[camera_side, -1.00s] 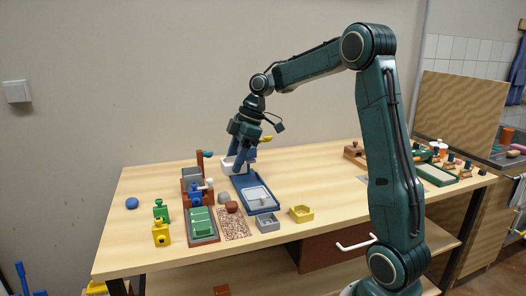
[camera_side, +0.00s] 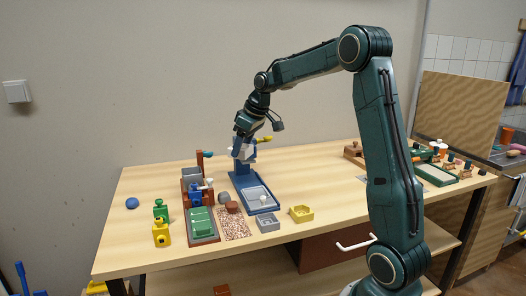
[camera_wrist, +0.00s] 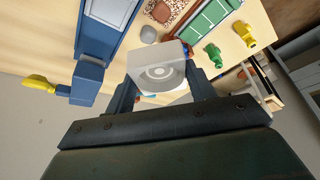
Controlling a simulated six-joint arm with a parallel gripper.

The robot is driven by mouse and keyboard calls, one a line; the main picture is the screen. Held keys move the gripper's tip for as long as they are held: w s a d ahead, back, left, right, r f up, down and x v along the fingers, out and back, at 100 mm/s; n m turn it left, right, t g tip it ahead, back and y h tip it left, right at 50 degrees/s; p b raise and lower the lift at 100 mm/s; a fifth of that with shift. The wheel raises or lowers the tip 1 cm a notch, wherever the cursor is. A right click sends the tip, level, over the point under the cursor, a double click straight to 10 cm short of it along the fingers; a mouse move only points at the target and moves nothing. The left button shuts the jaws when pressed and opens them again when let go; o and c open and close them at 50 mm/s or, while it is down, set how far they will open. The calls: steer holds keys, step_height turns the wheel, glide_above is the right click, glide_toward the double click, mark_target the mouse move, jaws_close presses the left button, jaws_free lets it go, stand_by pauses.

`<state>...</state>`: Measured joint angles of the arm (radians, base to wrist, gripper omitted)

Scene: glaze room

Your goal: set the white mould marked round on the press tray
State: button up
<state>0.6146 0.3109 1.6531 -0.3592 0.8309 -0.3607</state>
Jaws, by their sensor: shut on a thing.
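My gripper (camera_side: 246,143) is shut on the white mould (camera_wrist: 157,73) and holds it above the table. In the side view the mould (camera_side: 241,151) is small and tilted, in front of the blue press column. The press (camera_side: 241,175) has a yellow handle and a blue base running forward. Its pale press tray (camera_side: 255,192) lies on the front of that base, with a small white spot on it. In the wrist view the tray (camera_wrist: 110,9) is at the upper left, apart from the mould.
A red-brown stand with a green block (camera_side: 201,221) is left of the press. A grey rounded piece (camera_side: 224,197), a speckled mat (camera_side: 236,226), a grey mould (camera_side: 267,223) and a yellow mould (camera_side: 301,213) surround the press base. The table right of the press is mostly clear.

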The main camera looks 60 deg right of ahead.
steer(key=d+r+m+g+h, duration=0.1)
steer(key=d+r+m+h, duration=0.1)
steer(key=d+m, duration=0.7)
steer(key=shift+m+h, duration=0.3)
steer(key=shift+h, duration=0.4)
steer(key=shift+f, duration=0.1)
glide_above(256, 193)
steer(key=f, duration=1)
steer(key=a+f, duration=0.1)
steer(key=f, duration=0.4)
steer(key=shift+s+f, duration=0.3)
steer(key=shift+s, duration=0.05)
steer(key=shift+f, duration=0.1)
steer(key=shift+f, duration=2.05)
steer(key=shift+f, duration=0.1)
steer(key=o, duration=1)
